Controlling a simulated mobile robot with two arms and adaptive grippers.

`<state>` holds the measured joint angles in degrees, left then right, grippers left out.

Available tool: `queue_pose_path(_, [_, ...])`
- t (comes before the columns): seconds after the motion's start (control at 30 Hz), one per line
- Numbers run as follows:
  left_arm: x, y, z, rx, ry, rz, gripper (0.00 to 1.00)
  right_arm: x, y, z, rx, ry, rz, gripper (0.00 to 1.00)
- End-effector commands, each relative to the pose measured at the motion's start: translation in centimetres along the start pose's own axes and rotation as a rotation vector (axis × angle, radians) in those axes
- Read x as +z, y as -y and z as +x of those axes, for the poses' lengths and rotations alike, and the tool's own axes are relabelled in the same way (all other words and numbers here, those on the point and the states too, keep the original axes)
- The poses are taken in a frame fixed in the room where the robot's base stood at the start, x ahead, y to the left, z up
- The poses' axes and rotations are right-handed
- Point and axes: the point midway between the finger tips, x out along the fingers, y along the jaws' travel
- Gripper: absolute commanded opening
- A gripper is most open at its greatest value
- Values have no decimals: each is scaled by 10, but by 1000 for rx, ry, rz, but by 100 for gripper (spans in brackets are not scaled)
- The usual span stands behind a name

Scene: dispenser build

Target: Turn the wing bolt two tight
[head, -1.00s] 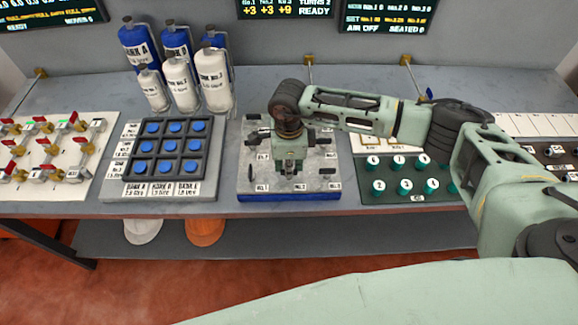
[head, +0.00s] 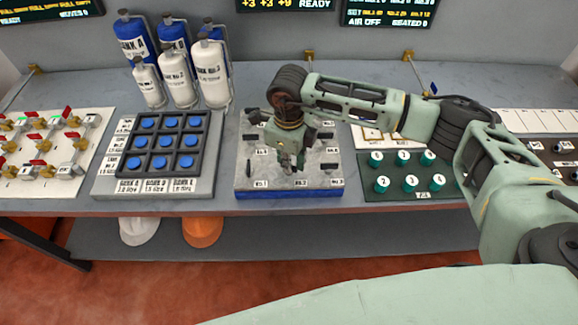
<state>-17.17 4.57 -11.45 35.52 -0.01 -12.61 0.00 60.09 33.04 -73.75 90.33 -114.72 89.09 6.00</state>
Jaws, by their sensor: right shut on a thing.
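A grey metal plate on a blue base (head: 320,184) lies on the bench in the middle of the head view. Labels No.1, No.2 and No.3 run along its front edge. My right gripper (head: 293,162) points down over the middle column, just behind the No.2 label. It is shut on wing bolt two, which the fingers and wrist hide. Small dark fittings show on the plate at its left and right sides. My left gripper is not in view.
Left of the plate stands a tray of blue buttons (head: 162,146), with blue and white bottles (head: 176,80) behind it. Right is a green panel with round knobs (head: 410,183). A valve board (head: 22,170) is at far left. Screens hang behind.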

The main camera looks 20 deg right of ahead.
Motion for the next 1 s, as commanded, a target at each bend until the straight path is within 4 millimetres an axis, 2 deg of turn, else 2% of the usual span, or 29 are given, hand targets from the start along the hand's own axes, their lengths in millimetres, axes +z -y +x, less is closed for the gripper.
queue_pose_path(0.03, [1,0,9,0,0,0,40,0,1,4,-1,2,43,0])
queue_pose_path(0.4, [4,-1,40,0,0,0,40,1,1,3,-2,3,394,0])
queue_pose_path(1.0, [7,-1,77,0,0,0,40,1,1,1,-1,3,926,0])
